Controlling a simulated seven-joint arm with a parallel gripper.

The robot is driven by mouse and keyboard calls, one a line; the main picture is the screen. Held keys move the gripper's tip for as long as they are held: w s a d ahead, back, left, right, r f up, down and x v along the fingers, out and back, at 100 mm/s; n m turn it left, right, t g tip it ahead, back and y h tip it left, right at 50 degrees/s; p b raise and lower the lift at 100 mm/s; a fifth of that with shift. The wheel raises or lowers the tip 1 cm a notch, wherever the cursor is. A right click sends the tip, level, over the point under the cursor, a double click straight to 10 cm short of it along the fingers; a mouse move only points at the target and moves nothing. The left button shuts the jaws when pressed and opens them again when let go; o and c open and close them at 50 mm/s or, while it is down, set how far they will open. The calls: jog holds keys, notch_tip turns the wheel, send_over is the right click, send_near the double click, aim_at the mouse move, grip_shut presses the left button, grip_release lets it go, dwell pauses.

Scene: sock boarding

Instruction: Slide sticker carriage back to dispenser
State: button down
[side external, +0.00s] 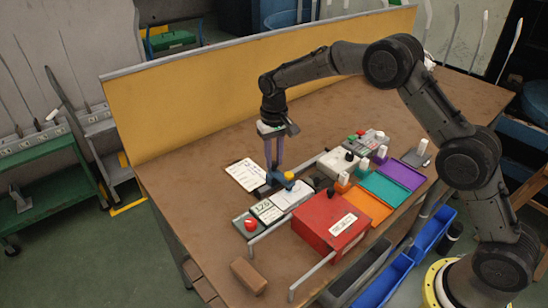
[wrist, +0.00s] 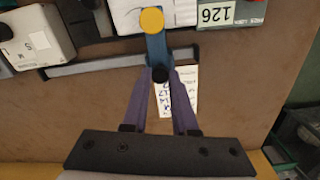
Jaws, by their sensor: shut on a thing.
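The sticker carriage appears to be a blue arm (wrist: 156,48) with a round yellow top (wrist: 151,19) and a small black knob. It also shows in the side view as a blue piece with a yellow top (side external: 289,176), over the white sheet (side external: 293,196). My gripper (side external: 273,180) points down with its long purple fingers closed at the near end of the blue arm. In the wrist view the fingertips (wrist: 160,76) meet around the black knob. I cannot tell which unit is the dispenser; a white box marked S (wrist: 30,40) stands at the left.
A grey rail (wrist: 95,65) runs beside the blue arm. A 126 display (side external: 266,211) and a red button (side external: 250,225) are near the sheet. A red box (side external: 318,215), coloured trays (side external: 385,188) and a brown block (side external: 248,275) stand around. A white notepad (side external: 243,174) lies behind.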

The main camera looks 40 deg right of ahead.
jog(key=shift+d, duration=0.1)
jog(key=d, duration=1.8)
jog(key=shift+d+r, duration=0.1)
jog(key=shift+d, duration=0.35)
jog(key=c, duration=0.9)
grip_release()
jog(key=shift+o, duration=1.1)
notch_tip(320, 180, up, 14)
